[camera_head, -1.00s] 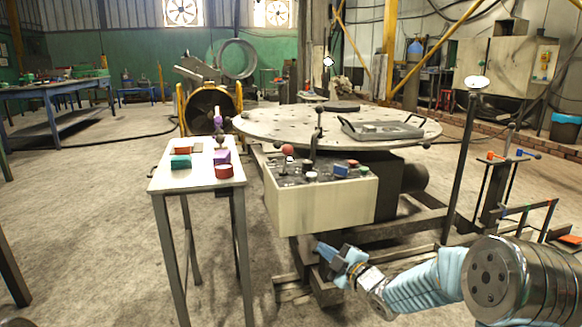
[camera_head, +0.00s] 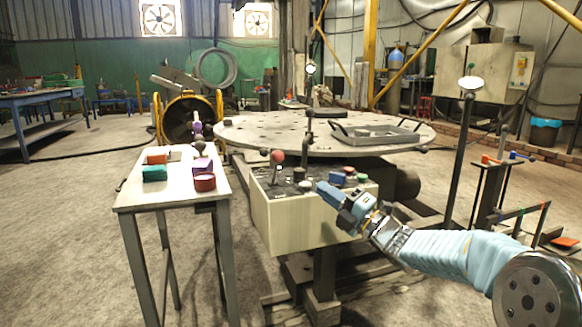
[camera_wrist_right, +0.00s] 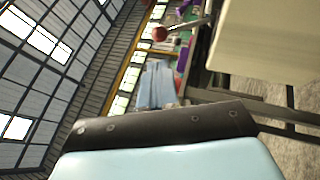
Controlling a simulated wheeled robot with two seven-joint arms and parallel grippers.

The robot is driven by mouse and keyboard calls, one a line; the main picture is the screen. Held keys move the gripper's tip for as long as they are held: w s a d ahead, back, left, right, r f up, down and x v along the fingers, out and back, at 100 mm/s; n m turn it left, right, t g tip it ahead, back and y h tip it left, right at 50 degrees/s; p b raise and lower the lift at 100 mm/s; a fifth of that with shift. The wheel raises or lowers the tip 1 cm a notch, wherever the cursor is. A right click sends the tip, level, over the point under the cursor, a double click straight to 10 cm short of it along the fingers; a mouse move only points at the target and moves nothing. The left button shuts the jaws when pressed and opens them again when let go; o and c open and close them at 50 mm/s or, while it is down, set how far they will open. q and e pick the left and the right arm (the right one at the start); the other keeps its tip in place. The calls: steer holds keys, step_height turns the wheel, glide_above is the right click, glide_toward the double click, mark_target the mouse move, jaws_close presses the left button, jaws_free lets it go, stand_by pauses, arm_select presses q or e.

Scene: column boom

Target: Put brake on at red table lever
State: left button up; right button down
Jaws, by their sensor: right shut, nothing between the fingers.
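A lever with a red ball knob (camera_head: 277,157) stands on the left part of the control box (camera_head: 300,222), in front of the round table (camera_head: 270,133). The red knob also shows near the top of the right wrist view (camera_wrist_right: 159,33), on a thin grey rod. My right gripper (camera_head: 324,190) is shut and empty, close to the box's right-hand controls. It is to the right of the red knob and lower, apart from it. Its shut fingers show in the right wrist view (camera_wrist_right: 157,85). My left gripper is out of view.
A small white table (camera_head: 135,197) with coloured blocks stands left of the box. A taller black lever (camera_head: 309,125) rises behind the red knob. Several coloured buttons sit on the box's right part. A metal tray (camera_head: 380,137) lies on the round table.

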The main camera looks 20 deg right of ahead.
mark_target(282, 160)
steer(key=p+x, duration=0.1)
steer(key=x, duration=1)
steer(key=shift+w+a+r, duration=0.15)
steer(key=shift+w, duration=0.1)
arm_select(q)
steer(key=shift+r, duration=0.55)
